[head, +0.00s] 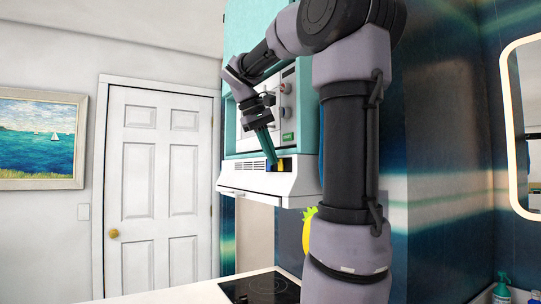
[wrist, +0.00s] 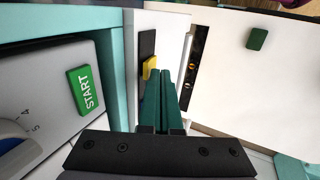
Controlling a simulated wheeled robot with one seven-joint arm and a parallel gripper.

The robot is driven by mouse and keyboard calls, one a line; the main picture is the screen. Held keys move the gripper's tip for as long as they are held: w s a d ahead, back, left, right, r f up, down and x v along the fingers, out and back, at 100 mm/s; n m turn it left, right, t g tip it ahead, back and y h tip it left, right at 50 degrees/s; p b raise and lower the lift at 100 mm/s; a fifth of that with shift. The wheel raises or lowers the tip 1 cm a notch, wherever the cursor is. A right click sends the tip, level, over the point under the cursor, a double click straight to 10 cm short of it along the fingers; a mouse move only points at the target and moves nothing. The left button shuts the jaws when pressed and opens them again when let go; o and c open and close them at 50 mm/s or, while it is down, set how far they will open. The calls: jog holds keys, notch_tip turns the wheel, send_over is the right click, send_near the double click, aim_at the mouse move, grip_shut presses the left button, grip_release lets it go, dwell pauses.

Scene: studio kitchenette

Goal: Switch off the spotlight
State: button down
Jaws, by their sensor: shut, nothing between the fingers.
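The white range hood (head: 256,182) hangs under the microwave. Its front carries a dark switch panel (wrist: 147,45) with a yellow switch (wrist: 149,66), which also shows in the head view (head: 280,166). A blue part sits beside the yellow one, partly hidden by my fingers. My gripper (wrist: 167,76) has green fingers, closed together and empty. Their tips are at the switch panel, just right of the yellow switch in the wrist view; whether they touch it I cannot tell. In the head view my gripper (head: 272,158) reaches down to the panel. I cannot make out the spotlight itself.
The microwave (head: 292,100) above the hood has a green START button (wrist: 85,90) and a knob (wrist: 14,143) close to my gripper. A dark cooktop (head: 262,287) lies below. A yellow pineapple-shaped thing (head: 307,233) shows beside my arm.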

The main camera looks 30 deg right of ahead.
jog(key=shift+d+r, duration=0.15)
jog(key=shift+d, duration=0.3)
jog(key=shift+r, duration=0.1)
jog(key=shift+r, duration=0.7)
